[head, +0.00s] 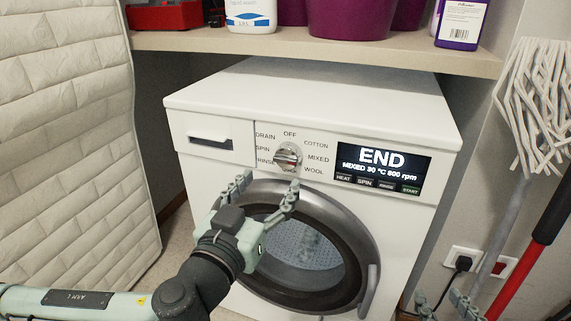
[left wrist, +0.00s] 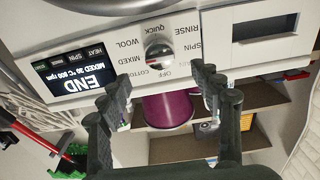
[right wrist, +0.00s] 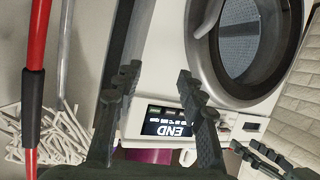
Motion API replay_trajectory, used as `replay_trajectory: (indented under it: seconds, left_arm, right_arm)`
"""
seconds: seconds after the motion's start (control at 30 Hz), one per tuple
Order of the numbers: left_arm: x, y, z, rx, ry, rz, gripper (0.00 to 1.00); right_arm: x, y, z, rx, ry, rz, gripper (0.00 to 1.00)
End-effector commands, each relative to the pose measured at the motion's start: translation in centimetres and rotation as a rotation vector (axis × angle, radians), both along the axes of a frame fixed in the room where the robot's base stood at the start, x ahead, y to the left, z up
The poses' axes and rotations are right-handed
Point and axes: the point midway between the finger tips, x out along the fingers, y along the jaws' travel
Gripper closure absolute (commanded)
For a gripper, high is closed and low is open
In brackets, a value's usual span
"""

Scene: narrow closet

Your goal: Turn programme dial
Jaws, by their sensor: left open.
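The programme dial (head: 287,156) is a round silver knob on the white washing machine's front panel, ringed by programme names. The display (head: 382,167) right of it reads END, MIXED 30 °C 800 rpm. My left gripper (head: 268,184) is open just below and in front of the dial, fingers pointing up at the panel. In the left wrist view, which is upside down, the dial (left wrist: 159,55) appears between and beyond the spread fingertips, apart from them. The dial's pointer setting is unclear. My right gripper (head: 438,301) is low at the right; its fingers (right wrist: 158,78) are apart and empty.
The round door (head: 305,260) lies behind my left gripper. A shelf (head: 315,46) with purple tubs and bottles overhangs the machine. A mop (head: 530,100) and a red pole (head: 530,230) stand close at the right; a quilted mattress (head: 70,150) fills the left.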

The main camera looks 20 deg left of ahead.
Motion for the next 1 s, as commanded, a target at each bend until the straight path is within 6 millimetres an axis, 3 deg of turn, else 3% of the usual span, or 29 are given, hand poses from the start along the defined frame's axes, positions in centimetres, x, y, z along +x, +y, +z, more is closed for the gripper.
replay_trajectory:
  seconds: [0.37, 0.77, 1.0]
  left_arm:
    - [1.2, 0.0, -0.3, 0.000, 0.000, 0.002, 0.35]
    - [2.3, -0.1, -0.2, 0.001, 0.000, 0.000, 0.35]
    - [6.2, -0.2, 0.1, 0.003, 0.000, 0.001, 0.35]
  right_arm:
    - [0.9, 3.8, 6.9, 0.149, -0.343, 0.071, 0.60]
    - [-1.6, 5.9, 14.9, 0.329, -0.719, 0.124, 0.60]
    - [-2.2, 5.3, 16.8, 0.355, -0.833, 0.120, 0.60]
